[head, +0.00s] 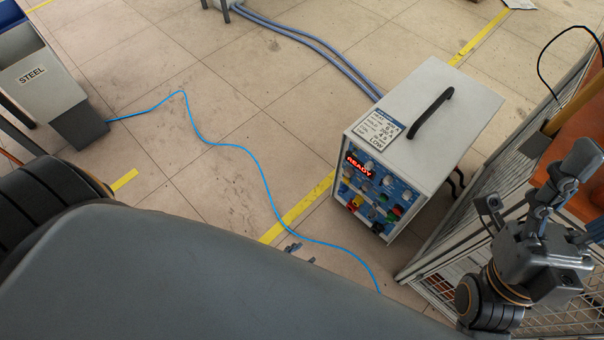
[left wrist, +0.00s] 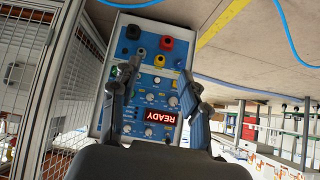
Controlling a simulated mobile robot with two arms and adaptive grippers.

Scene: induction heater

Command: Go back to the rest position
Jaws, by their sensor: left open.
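The induction heater (head: 430,105) is a white box with a black top handle and a blue front panel, whose red display reads READY. My left arm fills the lower left of the head view and hides most of my left gripper (head: 298,252); only dark fingertips show beyond it. In the left wrist view the left gripper (left wrist: 160,88) is open and empty, its fingers apart before the heater's panel (left wrist: 152,70), which appears upside down. I cannot tell the exact gap. My right gripper (head: 540,225) is at the lower right, fingers spread, nothing visible between them.
A mesh fence (head: 455,250) stands right of the heater, close to my right gripper. A grey bin marked STEEL (head: 40,75) is at the upper left. A thin blue cable (head: 240,148) crosses the floor, and thicker blue hoses (head: 315,45) run behind the heater.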

